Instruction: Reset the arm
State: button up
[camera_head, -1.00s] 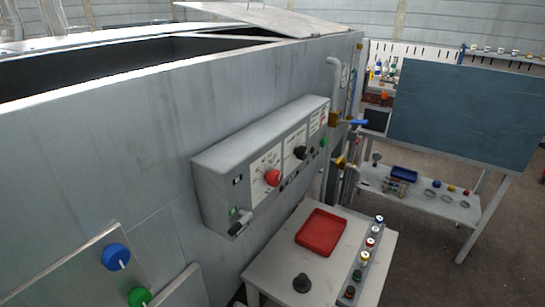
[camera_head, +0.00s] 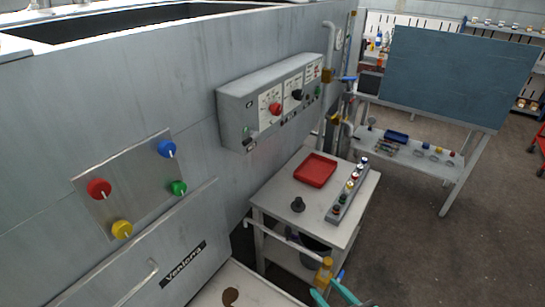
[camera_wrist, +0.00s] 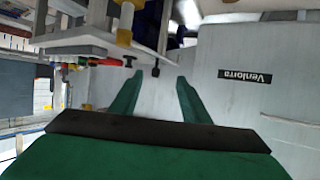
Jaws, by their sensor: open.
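My gripper (camera_head: 323,287) shows at the bottom edge of the head view, with only its teal fingers visible. In the wrist view, the two green fingers of my gripper (camera_wrist: 158,76) are spread apart with nothing between them. A grey panel with the "Venlorra" label (camera_wrist: 245,76) is beyond and to the right of the fingers there. The rest of my arm is out of the head view.
The small grey table (camera_head: 276,192) holds a red tray (camera_head: 315,170), a dark knob-shaped piece (camera_head: 297,204) and a rack of small cylinders (camera_head: 347,192). A control box (camera_head: 235,105) juts from the machine wall. Floor right of the table is clear.

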jog(key=s+a+f+m+h, duration=0.6)
jog(key=s+f, duration=0.5)
jog(key=f, duration=0.1)
jog(key=s+a+r+t, duration=0.1)
jog(key=s+a+r, duration=0.3)
jog(key=s, duration=0.4)
jog(key=s+a+r+n+t, duration=0.1)
jog(key=s+a+r+t, duration=0.1)
jog(key=s+a+r, duration=0.3)
jog(key=s+r, duration=0.2)
jog(key=s, duration=0.1)
jog(key=shift+s+a+r, duration=0.2)
jog(key=shift+s+r, duration=0.05)
